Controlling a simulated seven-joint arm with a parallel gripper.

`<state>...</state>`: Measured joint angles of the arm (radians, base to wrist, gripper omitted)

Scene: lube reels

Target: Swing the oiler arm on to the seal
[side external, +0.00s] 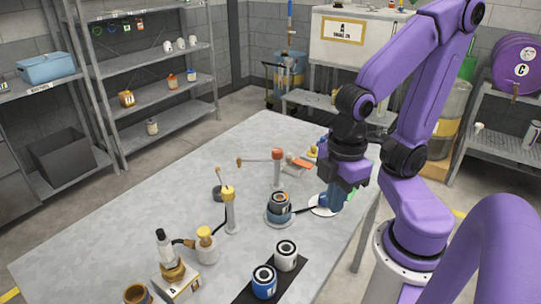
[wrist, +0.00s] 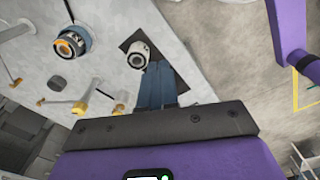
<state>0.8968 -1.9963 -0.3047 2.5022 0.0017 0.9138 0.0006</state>
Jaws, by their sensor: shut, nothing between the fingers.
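An upright post with a red cap (side external: 277,155) carries a thin horizontal arm (side external: 258,160) that points left to a small orange tip. I take this to be the oiler arm, but I cannot be sure. A dark cylinder with a ringed top (side external: 279,199) sits in a grey-blue dish (side external: 279,218) in front of the post; it also shows in the wrist view (wrist: 70,43). I cannot tell which part is the seal. My gripper (side external: 333,203) is shut and empty, pointing down to the right of the dish, over a white disc (side external: 322,211). Its blue fingers show in the wrist view (wrist: 158,85).
A yellow-capped post (side external: 229,205) and a yellow-topped pot (side external: 206,245) stand left of the dish. The table's back left is clear.

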